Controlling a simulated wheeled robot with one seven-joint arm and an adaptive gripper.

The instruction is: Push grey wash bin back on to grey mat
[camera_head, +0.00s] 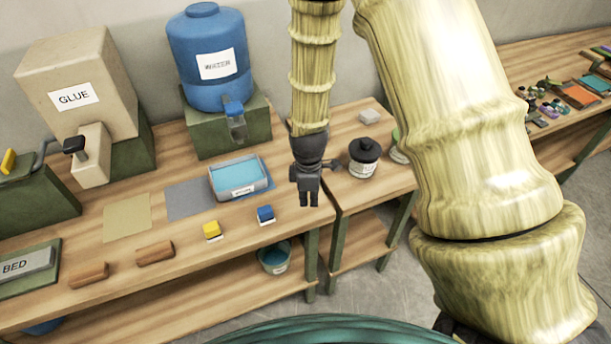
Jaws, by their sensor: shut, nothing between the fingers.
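The grey wash bin (222,194), with light blue liquid inside and a white label on its front, stands upright on the wooden table. It sits to the right of the grey mat (184,202), mostly over a blue mat (269,184) whose edge shows at its right. Most of the grey mat is bare; whether the bin's left edge overlaps it is hard to tell. My gripper (309,203) points down to the right of the bin, shut and empty, with a gap between it and the bin. Its height above the table is unclear.
A blue water tank (208,55) on a green stand is behind the bin. A tan mat (127,217) is left. A dark-lidded jar (364,157) stands right of my gripper.

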